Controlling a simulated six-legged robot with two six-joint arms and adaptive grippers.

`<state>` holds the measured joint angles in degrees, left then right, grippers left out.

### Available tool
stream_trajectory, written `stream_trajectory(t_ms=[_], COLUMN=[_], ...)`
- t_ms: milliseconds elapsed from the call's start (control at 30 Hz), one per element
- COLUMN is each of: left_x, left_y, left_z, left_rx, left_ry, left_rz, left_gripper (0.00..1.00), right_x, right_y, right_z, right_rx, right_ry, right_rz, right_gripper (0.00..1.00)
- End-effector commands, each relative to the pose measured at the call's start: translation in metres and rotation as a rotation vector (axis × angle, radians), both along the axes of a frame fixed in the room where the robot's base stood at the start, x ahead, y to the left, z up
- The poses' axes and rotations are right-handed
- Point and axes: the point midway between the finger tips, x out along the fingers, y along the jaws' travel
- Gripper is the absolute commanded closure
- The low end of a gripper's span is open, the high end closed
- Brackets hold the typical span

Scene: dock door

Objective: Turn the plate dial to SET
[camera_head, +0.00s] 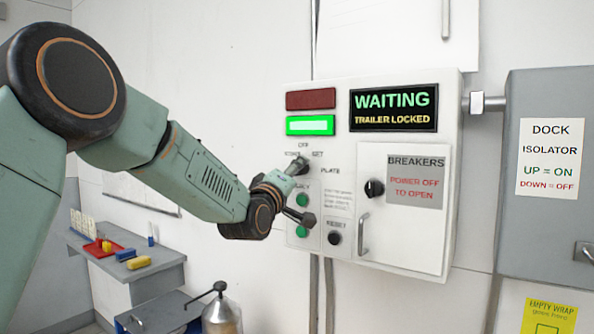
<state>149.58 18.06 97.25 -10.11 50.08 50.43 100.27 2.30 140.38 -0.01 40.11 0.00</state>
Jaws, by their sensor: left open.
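The white control box (343,90) hangs on the wall. The plate dial's labels, OFF, SET and PLATE (330,170), show on its left part; a word left of OFF is too blurred to read. My left gripper (300,190) is in front of this panel with its fingers spread apart. Its upper finger covers the spot below the OFF and SET labels, so the dial is largely hidden and its pointing cannot be told. I cannot tell whether the finger touches it. The lower finger is beside the green buttons (302,200). My right gripper is not in view.
A display (394,107) reads WAITING, TRAILER LOCKED, beside a lit green lamp (310,125). The breaker door (420,230) has a black knob (374,188) and a handle (363,234). A black RESET button (335,238) sits low. A grey isolator box (550,240) stands right.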

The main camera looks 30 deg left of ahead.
Motion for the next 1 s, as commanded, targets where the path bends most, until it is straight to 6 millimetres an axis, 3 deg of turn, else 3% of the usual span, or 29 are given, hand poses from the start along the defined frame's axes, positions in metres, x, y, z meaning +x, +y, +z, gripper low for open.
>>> stream_trajectory(t_ms=[200, 533, 1000], left_x=[0.014, 0.016, 0.016], left_y=[0.001, 0.002, 0.002], left_z=[0.003, 0.003, 0.004], left_rx=[0.002, 0.000, 0.000], left_ry=[-0.001, 0.000, -0.001], left_rz=[-0.002, -0.002, -0.002], left_gripper=[0.43, 0.44, 0.84], right_x=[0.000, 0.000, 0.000], right_y=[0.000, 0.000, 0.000], right_z=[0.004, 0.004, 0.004], right_rx=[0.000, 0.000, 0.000], right_ry=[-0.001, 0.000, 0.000], right_rz=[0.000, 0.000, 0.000], right_gripper=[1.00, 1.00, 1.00])
